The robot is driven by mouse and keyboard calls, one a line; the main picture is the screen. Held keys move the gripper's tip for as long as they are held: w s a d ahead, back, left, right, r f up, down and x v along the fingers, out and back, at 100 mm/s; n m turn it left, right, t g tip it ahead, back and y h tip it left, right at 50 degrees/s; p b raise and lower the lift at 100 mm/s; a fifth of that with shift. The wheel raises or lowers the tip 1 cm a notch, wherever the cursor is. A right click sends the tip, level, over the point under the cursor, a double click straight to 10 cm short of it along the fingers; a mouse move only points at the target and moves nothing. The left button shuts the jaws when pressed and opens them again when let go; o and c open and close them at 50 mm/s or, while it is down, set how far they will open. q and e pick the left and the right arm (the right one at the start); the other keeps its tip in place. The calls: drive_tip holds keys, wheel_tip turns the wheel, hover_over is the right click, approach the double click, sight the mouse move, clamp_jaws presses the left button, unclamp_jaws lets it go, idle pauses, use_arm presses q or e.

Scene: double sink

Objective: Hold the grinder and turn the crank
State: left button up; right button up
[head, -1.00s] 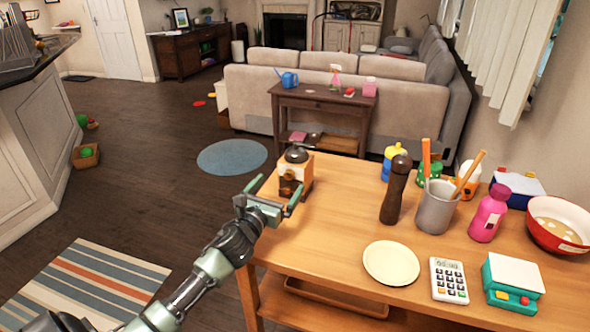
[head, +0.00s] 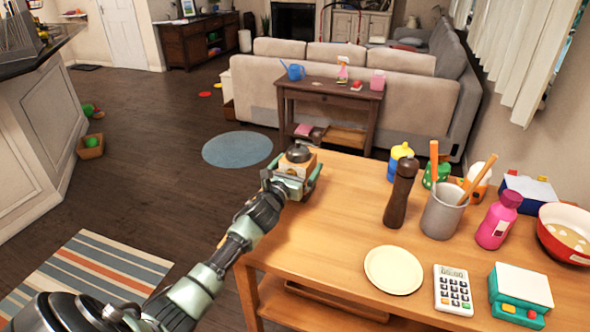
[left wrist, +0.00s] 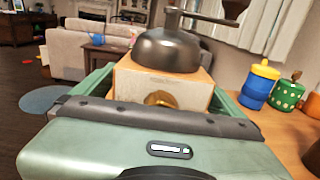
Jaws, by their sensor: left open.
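The grinder (head: 300,157) stands upright at the far left corner of the wooden table, mostly hidden behind my left gripper in the head view. In the left wrist view the grinder (left wrist: 150,84) shows a wooden box body, a brass knob, a dark metal dome and a crank (left wrist: 205,17) reaching right, with a dark handle at its end. My left gripper (head: 296,180) is open, with its green fingers on both sides of the grinder body. I cannot tell whether the fingers touch it. My right gripper is not in view.
On the table (head: 335,215) stand a dark pepper mill (head: 400,192), a grey cup with wooden sticks (head: 442,212), a pink bottle (head: 498,222), a cream plate (head: 393,270) and a calculator (head: 453,290). The tabletop just right of the grinder is clear.

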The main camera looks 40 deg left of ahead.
use_arm(q)
drive_tip(key=c, duration=2)
drive_tip(key=shift+o, duration=0.2)
drive_tip(key=o, duration=1.3)
drive_tip(key=c, duration=0.8)
